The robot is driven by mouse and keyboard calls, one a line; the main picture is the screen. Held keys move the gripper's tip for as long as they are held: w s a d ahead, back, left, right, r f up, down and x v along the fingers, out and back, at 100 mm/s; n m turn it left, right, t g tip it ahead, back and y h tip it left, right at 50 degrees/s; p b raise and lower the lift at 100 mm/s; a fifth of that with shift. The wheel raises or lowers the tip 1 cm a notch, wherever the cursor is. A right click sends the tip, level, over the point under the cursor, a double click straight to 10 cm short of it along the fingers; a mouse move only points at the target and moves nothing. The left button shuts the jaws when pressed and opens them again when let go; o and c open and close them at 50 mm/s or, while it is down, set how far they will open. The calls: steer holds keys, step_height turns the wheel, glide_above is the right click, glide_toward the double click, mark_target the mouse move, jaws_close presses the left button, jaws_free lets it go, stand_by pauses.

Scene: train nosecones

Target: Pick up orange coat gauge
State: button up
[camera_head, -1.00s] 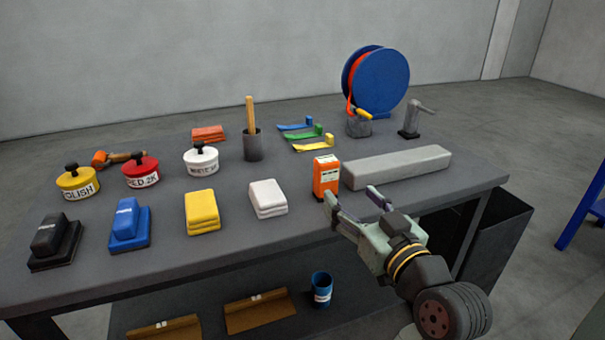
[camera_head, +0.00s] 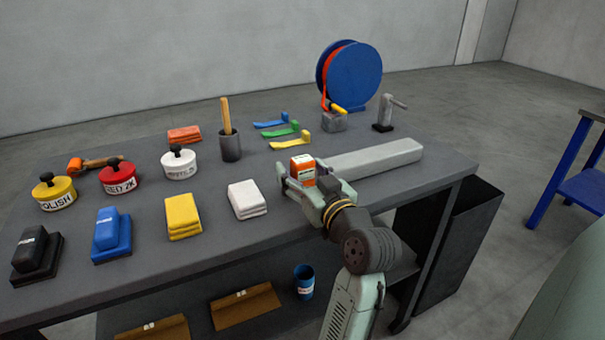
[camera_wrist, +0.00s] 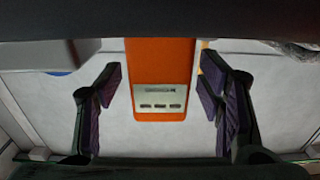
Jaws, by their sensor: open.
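The orange coat gauge (camera_head: 302,168) stands upright on the dark workbench (camera_head: 215,262), near its front right part. It is a small box with a pale label on top. My gripper (camera_head: 302,181) is open around it at the bench's front side, and the gripper hides its lower part. In the wrist view the orange gauge (camera_wrist: 160,75) with its pale panel is between the two purple-padded fingers (camera_wrist: 162,105). A gap shows on each side, so neither finger seems to touch it.
A long grey block (camera_head: 372,158) lies just right of the gauge. A white cloth stack (camera_head: 247,200) and a yellow one (camera_head: 183,217) lie to the left. Behind are colored strips (camera_head: 288,131), a dark cup with a stick (camera_head: 230,145) and a blue reel (camera_head: 352,76).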

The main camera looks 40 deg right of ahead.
steer(key=shift+c, duration=0.2)
steer(key=c, duration=1.3)
